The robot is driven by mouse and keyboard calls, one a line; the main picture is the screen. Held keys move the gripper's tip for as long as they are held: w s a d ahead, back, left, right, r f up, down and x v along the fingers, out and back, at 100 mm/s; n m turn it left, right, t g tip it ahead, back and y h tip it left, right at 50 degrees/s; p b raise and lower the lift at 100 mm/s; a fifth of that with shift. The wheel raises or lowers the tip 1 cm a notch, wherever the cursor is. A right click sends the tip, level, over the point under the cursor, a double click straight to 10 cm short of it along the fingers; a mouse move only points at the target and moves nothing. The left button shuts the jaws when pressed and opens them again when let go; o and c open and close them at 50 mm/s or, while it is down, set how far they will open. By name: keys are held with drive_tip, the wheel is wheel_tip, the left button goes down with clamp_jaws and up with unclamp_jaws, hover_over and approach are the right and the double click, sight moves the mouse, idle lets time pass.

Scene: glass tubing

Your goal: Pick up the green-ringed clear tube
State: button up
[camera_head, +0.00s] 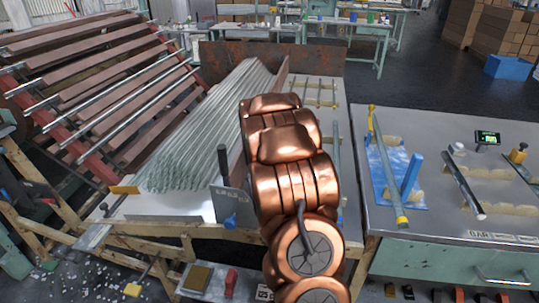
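I cannot make out a tube with a clear green ring. A stack of clear, greenish glass tubes (205,130) lies on the middle table, left of my copper arm. A single long tube (335,150) lies just right of my arm. On the right bench, a long tube with yellowish ends (386,165) lies across a blue sheet (381,190). My arm rises from the bottom centre over the middle table and covers part of it. My gripper does not show, so what it holds cannot be seen.
A slanted rack with wooden slats and rods (110,90) stands at left. A rusty plate (300,58) backs the middle table. The right bench (440,215) carries a blue upright piece (411,174), a dark rod (463,185) and a small display (487,137). A gap separates the tables.

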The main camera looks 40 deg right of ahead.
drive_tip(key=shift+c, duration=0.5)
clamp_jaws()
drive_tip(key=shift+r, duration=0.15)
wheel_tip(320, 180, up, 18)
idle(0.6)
